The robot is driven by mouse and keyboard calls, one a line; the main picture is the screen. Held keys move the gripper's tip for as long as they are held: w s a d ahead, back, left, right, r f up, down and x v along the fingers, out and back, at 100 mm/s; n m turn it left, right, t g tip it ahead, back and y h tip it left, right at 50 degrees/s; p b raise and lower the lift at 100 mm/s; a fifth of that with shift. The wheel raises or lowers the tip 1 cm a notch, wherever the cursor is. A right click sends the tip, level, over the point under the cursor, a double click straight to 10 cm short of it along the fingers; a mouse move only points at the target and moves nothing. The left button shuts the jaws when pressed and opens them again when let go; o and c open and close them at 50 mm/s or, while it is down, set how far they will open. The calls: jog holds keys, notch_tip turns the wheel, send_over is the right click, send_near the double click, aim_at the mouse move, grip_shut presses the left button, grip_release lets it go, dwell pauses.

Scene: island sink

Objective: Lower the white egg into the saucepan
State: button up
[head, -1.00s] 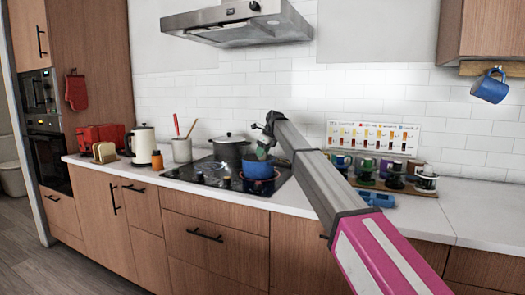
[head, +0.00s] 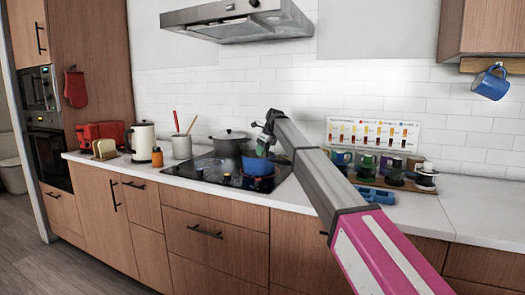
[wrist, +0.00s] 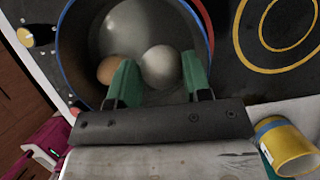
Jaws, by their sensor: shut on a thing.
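The blue saucepan (head: 260,168) stands on the right part of the cooktop. It fills the upper left of the wrist view, seen from above by its blue rim (wrist: 66,60). The white egg (wrist: 160,66) is between the green fingers of my gripper (wrist: 158,84), which is shut on it over the inside of the pan. A brown egg (wrist: 107,69) lies in the pan beside the left finger. In the head view my gripper (head: 262,149) is at the pan's opening, and the egg is too small to make out. The exact gap below the egg cannot be told.
A grey lidded pot (head: 230,143) stands behind the saucepan on the black cooktop (head: 206,174). A utensil crock (head: 181,147) and kettle (head: 143,140) are left. Several mugs (head: 387,168) stand right. A yellow cylinder with a blue band (wrist: 288,145) is at the wrist view's lower right.

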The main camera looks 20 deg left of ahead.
jog(key=shift+f, duration=0.65)
dwell(0.4)
jog(key=o, duration=0.7)
jog(key=shift+r, duration=0.1)
jog(key=v, duration=1)
jog(key=shift+d+r, duration=0.2)
jog(key=shift+r, duration=0.05)
